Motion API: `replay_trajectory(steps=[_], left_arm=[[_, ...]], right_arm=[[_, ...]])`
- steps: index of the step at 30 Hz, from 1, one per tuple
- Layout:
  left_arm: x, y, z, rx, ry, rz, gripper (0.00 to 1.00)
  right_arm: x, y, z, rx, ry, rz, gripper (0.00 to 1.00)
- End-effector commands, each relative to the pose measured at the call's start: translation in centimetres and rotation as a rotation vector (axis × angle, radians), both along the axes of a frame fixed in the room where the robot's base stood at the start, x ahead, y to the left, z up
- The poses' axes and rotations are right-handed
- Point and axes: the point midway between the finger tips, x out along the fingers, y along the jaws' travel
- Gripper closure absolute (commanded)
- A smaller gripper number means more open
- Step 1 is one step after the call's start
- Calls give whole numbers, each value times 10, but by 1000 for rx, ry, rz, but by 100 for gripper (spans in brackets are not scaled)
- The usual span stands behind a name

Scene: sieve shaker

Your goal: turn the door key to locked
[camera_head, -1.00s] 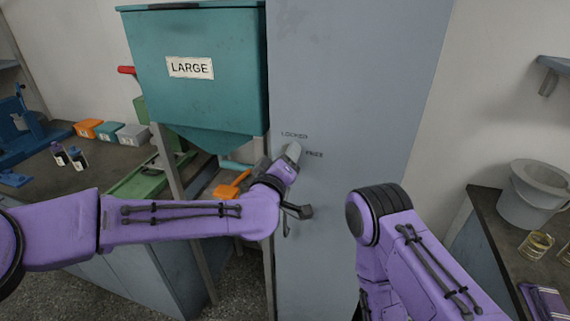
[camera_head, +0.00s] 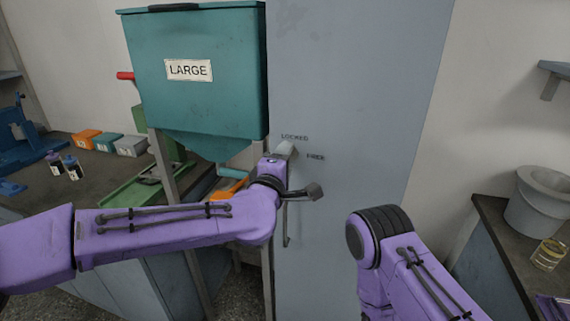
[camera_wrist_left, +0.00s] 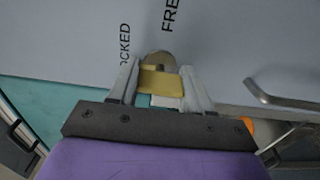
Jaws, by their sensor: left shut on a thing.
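The door (camera_head: 345,100) is a tall grey panel with the printed words LOCKED (camera_head: 295,137) and FREE (camera_head: 315,157). The brass key (camera_wrist_left: 160,80) shows in the left wrist view, in front of a round lock plate (camera_wrist_left: 160,58) on the door. My left gripper (camera_wrist_left: 158,88) is shut on the key, one finger on each side. In the head view the left gripper (camera_head: 284,150) is at the door just below the word LOCKED, and it hides the key. My right arm shows at the lower right; its gripper is out of view.
A door handle (camera_head: 287,225) hangs below the lock. A teal hopper marked LARGE (camera_head: 215,100) stands close left of the door. A bench with small boxes (camera_head: 130,146) is further left; a grey bucket (camera_head: 538,200) stands on a right-hand counter.

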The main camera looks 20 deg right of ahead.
Motion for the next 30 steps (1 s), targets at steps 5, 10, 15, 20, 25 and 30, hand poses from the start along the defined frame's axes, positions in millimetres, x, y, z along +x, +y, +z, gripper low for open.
replay_trajectory(steps=[5, 10, 15, 20, 25, 30], left_arm=[[1, 1, 0, -20, 15, 2, 82], [0, 1, 0, -24, 18, 2, 82], [0, 0, 0, -24, 18, 2, 82], [0, 0, 0, -23, 17, 1, 26], [0, 0, 0, -23, 16, 0, 26], [-5, 3, -1, -22, 15, -1, 26]], right_arm=[[0, 0, -2, 0, 0, 0, 100], [0, 0, -2, 0, 0, 0, 100], [0, 0, -2, 0, 0, 0, 100], [0, 0, -2, 0, 0, 0, 100], [0, 0, -2, 0, 0, 0, 100], [0, 0, -5, 0, 0, 0, 100]])
